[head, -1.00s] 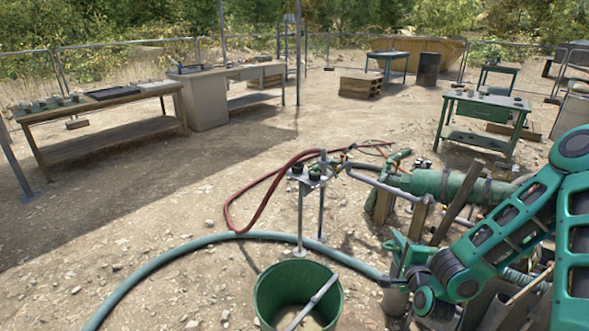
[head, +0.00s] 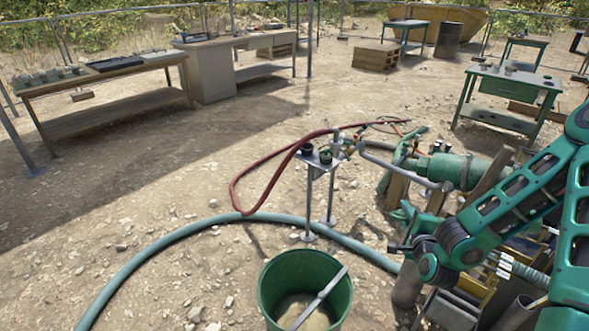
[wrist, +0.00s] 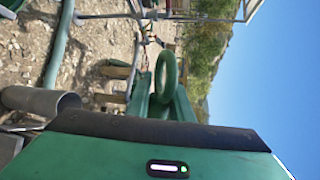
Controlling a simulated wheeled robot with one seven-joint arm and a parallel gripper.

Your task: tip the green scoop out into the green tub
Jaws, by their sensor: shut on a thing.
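The green tub (head: 266,290) stands open on the ground in the lower middle of the head view. It holds pale, sandy-looking matter, and a light bar lies across it. My gripper (head: 406,216) is to the right of the tub, apart from it and higher in the picture. In the wrist view my gripper (wrist: 160,105) is shut on the green scoop, which shows as a green ring (wrist: 167,55) by the fingers. Whether the scoop holds anything cannot be seen. In the head view the scoop is hard to tell from other green parts.
A small metal stand (head: 309,200) with dark cups is behind the tub. A teal hose (head: 150,258) curves over the ground, and a red hose (head: 262,172) lies beyond. A green cylinder (head: 455,171) and clutter are by my arm. Ground left of the tub is open.

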